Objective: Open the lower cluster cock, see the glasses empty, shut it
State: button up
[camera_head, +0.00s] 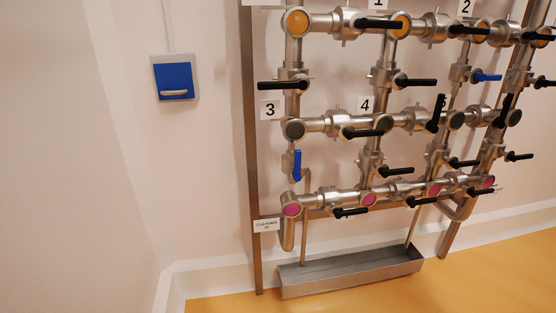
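A steel pipe cluster with several cocks stands against the wall. The lower blue-handled cock (297,165) is at the left, its handle pointing up and down; whether it is the lower cluster cock I cannot tell. Another blue-handled cock (487,77) is higher at the right, its handle lying sideways. Round glasses sit on the pipes: orange ones (297,22) in the top row, dark grey ones (294,129) in the middle, pink ones (291,210) at the bottom. A grey drain trough (350,277) lies below thin down pipes. My gripper is not in view.
Several black-handled cocks (352,212) stick out of the pipes, mostly sideways, a few upright. Number plates (270,109) hang between rows. A small lettered label (267,225) is at lower left. A blue wall box (176,78) is left of the frame post (252,160). The orange floor (440,285) in front is clear.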

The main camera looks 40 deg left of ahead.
aim_at(297, 175)
jog(key=u, duration=0.45)
jog(key=i, duration=0.25)
jog(key=u, duration=0.3)
